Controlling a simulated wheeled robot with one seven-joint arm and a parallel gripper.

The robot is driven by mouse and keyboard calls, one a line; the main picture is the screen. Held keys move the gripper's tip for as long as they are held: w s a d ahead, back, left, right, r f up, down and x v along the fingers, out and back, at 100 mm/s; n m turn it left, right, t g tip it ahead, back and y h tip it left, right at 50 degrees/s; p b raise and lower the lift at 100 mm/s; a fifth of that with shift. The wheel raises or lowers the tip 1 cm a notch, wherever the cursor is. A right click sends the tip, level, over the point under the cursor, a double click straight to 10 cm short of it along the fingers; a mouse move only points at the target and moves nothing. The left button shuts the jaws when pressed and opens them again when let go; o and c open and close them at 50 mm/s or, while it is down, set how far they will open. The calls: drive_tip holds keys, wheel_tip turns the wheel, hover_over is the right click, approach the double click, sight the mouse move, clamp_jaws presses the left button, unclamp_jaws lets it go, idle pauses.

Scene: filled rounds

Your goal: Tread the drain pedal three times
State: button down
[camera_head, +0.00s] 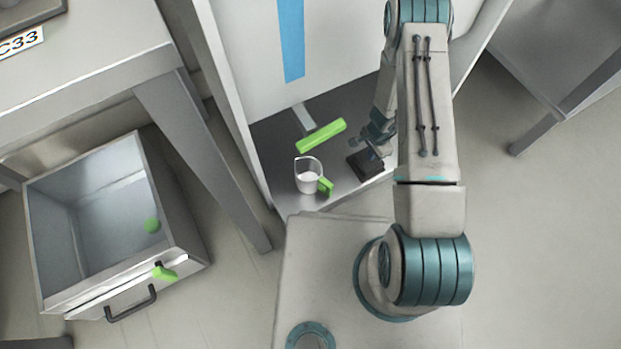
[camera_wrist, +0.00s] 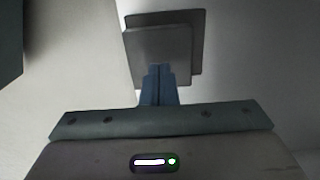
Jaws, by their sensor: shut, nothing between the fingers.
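A dark square pedal-like block (camera_head: 365,165) sits low on the grey floor of the open cabinet, near its front edge. In the wrist view it shows as a grey square plate (camera_wrist: 155,48) with a second plate behind it. My gripper (camera_head: 374,150) is shut and empty, right at this block. In the wrist view its blue fingertips (camera_wrist: 158,70) overlap the plate's lower part; I cannot tell whether they touch it. A green bar (camera_head: 321,136) on a grey stem stands left of the block. I cannot tell for sure which of the two is the drain pedal.
A clear cup with a green handle (camera_head: 308,177) stands on the cabinet floor, left of the block. Table legs stand on both sides.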

drive_tip(key=shift+f, duration=0.2)
idle(0.6)
drive_tip(key=shift+f+b, duration=1.6)
drive_tip(key=shift+f, duration=0.2)
drive_tip(key=shift+r, duration=0.15)
drive_tip(key=shift+r+p, duration=2.9)
drive_tip(key=shift+r, duration=0.85)
drive_tip(key=shift+r, duration=0.1)
